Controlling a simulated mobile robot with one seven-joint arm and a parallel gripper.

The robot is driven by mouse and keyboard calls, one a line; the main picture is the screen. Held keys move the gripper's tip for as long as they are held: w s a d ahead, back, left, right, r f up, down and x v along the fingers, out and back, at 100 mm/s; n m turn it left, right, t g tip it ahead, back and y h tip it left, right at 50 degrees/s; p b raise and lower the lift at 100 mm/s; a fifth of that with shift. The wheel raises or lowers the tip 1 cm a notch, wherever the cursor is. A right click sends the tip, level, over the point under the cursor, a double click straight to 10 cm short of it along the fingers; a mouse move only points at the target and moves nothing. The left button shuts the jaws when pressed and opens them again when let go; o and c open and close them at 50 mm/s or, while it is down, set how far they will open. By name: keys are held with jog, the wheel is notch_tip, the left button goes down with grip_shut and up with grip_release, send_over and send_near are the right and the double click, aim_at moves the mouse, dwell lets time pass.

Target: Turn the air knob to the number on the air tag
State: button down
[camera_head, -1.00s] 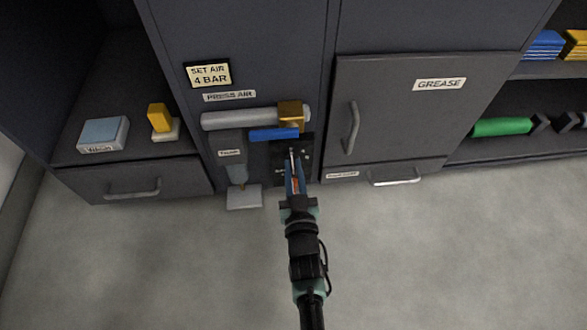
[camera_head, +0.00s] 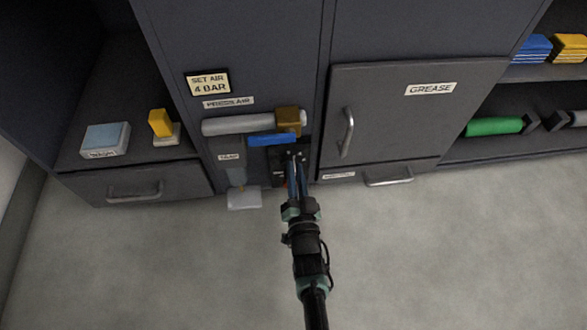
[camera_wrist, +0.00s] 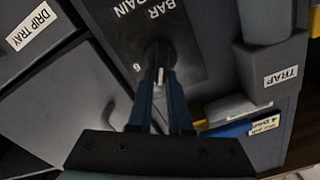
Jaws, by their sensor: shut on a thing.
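The air tag (camera_head: 208,83) reads "SET AIR 4 BAR" and sits on the cabinet front, above a "PRESS AIR" label (camera_head: 229,103). The black dial plate (camera_wrist: 205,62) carries the words "BAR" and "DRAIN" and a numeral that looks like 6. The air knob (camera_wrist: 157,51) is dark and round with a pale line. My gripper (camera_wrist: 164,80) is shut on the knob; its fingers hide much of it. In the head view my gripper (camera_head: 293,160) reaches the plate from below, and the knob's setting cannot be read.
A grey cylinder (camera_head: 240,125) with a brass end block (camera_head: 288,120) and a blue bar (camera_head: 270,140) lie just above the plate. The grey "TRAP" part (camera_wrist: 270,55) is close beside it. The grease door handle (camera_head: 347,132) is to the right. The floor in front is clear.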

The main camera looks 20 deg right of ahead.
jog(key=shift+d+f+m, duration=0.1)
jog(key=shift+f+m, duration=0.05)
jog(key=shift+m, duration=0.95)
jog(key=c, duration=0.8)
grip_release()
jog(key=shift+c, duration=0.2)
jog(key=p+v, duration=0.7)
jog(key=v, duration=0.6)
